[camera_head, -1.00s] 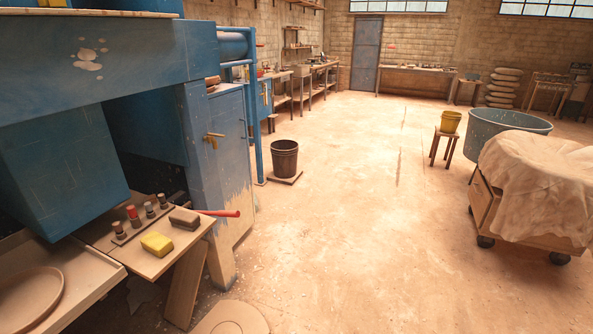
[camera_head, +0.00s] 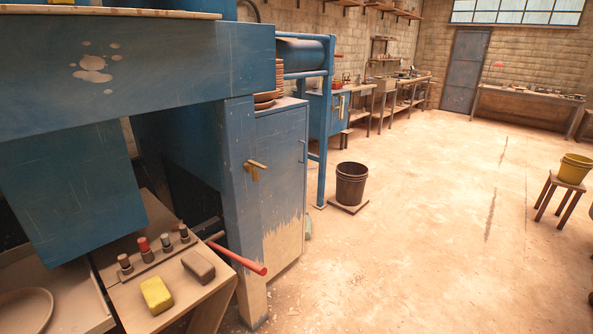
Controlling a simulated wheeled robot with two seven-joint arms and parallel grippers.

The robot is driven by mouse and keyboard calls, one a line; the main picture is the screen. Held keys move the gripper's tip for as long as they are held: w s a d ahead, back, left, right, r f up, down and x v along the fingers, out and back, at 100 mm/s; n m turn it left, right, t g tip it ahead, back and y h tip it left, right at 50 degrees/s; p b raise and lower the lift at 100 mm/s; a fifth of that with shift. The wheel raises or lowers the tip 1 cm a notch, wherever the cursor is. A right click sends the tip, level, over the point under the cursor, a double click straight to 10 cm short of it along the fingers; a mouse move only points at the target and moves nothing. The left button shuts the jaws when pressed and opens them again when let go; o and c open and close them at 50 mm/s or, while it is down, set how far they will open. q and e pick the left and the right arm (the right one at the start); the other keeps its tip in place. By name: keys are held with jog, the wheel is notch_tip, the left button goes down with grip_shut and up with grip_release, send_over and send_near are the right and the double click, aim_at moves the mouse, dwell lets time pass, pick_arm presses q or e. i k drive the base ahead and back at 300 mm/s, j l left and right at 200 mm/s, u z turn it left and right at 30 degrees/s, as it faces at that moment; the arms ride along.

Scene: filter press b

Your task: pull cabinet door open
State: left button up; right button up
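A blue cabinet (camera_head: 283,170) with a worn, bare lower part stands just right of the press frame. I cannot tell from this view which cabinet the task means. Neither of my grippers is in the head view.
The blue press frame (camera_head: 120,85) fills the left. A wooden shelf with a yellow sponge (camera_head: 156,295) and a red-handled bar (camera_head: 240,259) juts out before the cabinet. A dark bucket (camera_head: 351,184) stands beyond. The floor (camera_head: 430,250) to the right is open.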

aim_at(280, 143)
jog(key=i+l, duration=0.25)
jog(key=l, duration=0.2)
jog(key=i+l, duration=0.25)
jog(key=l, duration=0.15)
jog(key=i+l, duration=0.25)
jog(key=l, duration=0.2)
jog(key=i+l, duration=0.25)
jog(key=l, duration=0.2)
jog(key=i+l, duration=0.2)
jog(key=i, duration=0.2)
jog(key=i+l, duration=0.2)
jog(key=i, duration=0.2)
jog(key=i+l+z, duration=0.1)
jog(key=i+l, duration=0.15)
jog(key=i, duration=0.2)
